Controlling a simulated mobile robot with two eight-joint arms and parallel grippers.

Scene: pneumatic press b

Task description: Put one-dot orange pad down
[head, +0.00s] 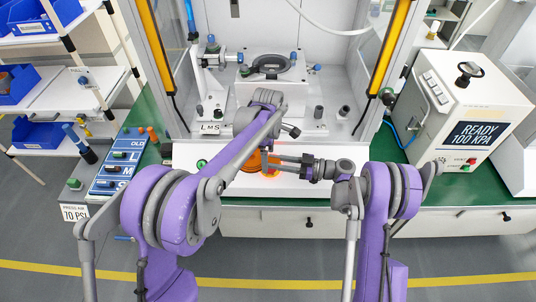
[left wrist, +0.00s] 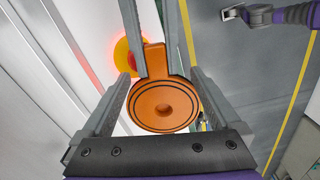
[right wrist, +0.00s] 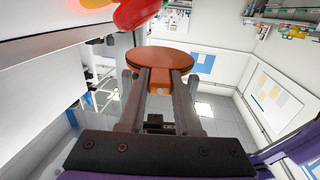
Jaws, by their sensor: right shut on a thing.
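The orange pad (head: 254,160) is a round disc with a straight tab, held over the white front panel of the press. In the left wrist view the disc (left wrist: 163,110) shows a dark ring and a centre hollow.
The press (head: 270,66) stands behind, inside a frame with yellow posts. A glowing yellow-red disc (left wrist: 127,55) lies by the pad. A control box (head: 470,112) stands at right, a blue switch panel (head: 118,165) at left. The white front panel has some free room.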

